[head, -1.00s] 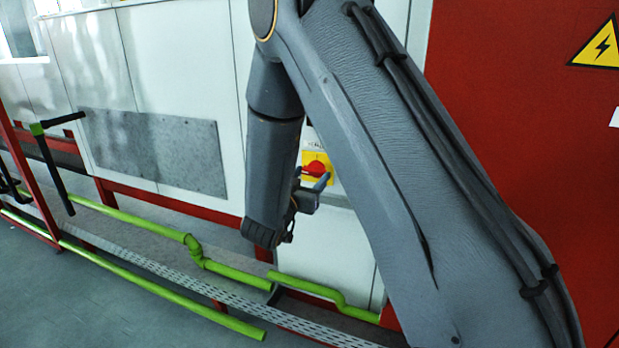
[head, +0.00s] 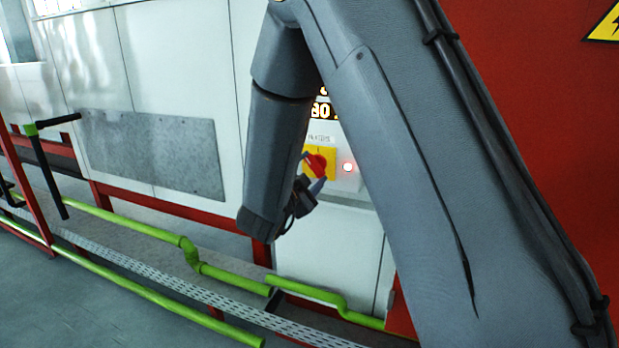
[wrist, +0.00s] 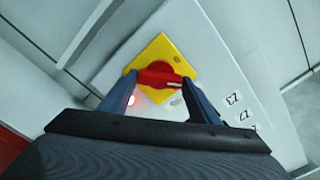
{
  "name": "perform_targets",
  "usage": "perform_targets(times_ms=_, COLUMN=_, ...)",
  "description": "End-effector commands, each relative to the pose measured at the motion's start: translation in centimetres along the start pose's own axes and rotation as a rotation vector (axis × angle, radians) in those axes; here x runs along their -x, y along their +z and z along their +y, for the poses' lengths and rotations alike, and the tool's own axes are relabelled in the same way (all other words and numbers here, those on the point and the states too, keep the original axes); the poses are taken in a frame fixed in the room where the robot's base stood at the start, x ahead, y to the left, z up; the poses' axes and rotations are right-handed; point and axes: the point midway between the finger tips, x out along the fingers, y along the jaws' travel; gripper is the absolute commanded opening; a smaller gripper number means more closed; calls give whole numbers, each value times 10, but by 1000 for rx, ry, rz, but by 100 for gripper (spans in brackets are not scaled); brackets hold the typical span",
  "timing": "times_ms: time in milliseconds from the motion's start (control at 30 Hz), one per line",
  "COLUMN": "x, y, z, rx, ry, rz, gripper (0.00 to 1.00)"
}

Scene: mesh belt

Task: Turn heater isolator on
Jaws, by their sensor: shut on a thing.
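The heater isolator is a red rotary knob (head: 317,164) on a yellow square plate (head: 308,176), on a pale panel of the machine. In the head view its handle looks slanted. In the wrist view the red knob (wrist: 158,77) lies across the yellow plate (wrist: 160,52), with a small white mark on its right part. My gripper (wrist: 158,86) is shut on the knob's handle, one blue-grey finger at each end. In the head view my gripper (head: 314,184) reaches the knob from below, partly hidden by my arm.
A red lamp (head: 347,167) is lit beside the plate, and a lit amber display (head: 322,110) shows above, partly hidden by my arm. Green pipes (head: 190,250) and a perforated rail (head: 160,274) run low along the machine. A red panel (head: 540,130) is at right.

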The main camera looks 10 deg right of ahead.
Motion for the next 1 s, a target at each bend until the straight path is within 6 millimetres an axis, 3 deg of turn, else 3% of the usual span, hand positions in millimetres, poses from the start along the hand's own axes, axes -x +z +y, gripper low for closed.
perform_targets(times_ms=500, x=-1, y=3, z=0, rx=-467, ry=-5, rz=-2, gripper=34)
perform_targets(times_ms=1000, x=0, y=1, z=-1, rx=-689, ry=-3, rz=-3, gripper=34)
